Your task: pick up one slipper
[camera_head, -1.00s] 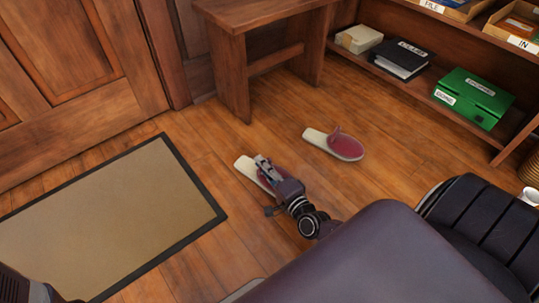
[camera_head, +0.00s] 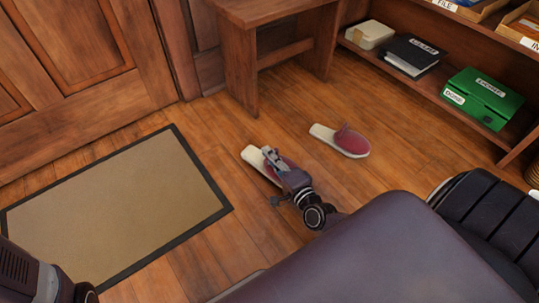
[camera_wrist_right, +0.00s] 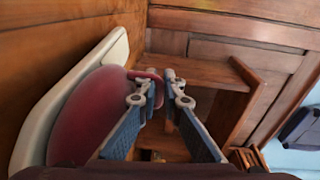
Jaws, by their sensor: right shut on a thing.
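My right gripper (camera_head: 269,156) is shut on the edge of the red upper of the nearer slipper (camera_head: 251,153). This slipper has a pale sole and lies along the wood floor, partly covered by my gripper. I cannot tell if it is clear of the floor. In the right wrist view the slipper (camera_wrist_right: 93,112) is at the left, with its upper's rim running between the fingertips (camera_wrist_right: 160,82). A second, matching slipper (camera_head: 350,143) lies on the floor to the right, apart from my gripper. My left gripper is not clearly in view.
A tan doormat (camera_head: 120,210) with a dark border lies at left by the wooden door (camera_head: 75,55). A wooden bench (camera_head: 238,60) stands behind the slippers. A low shelf at right holds a green box (camera_head: 478,97) and binder (camera_head: 413,55). A black padded seat (camera_head: 485,225) stands at right.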

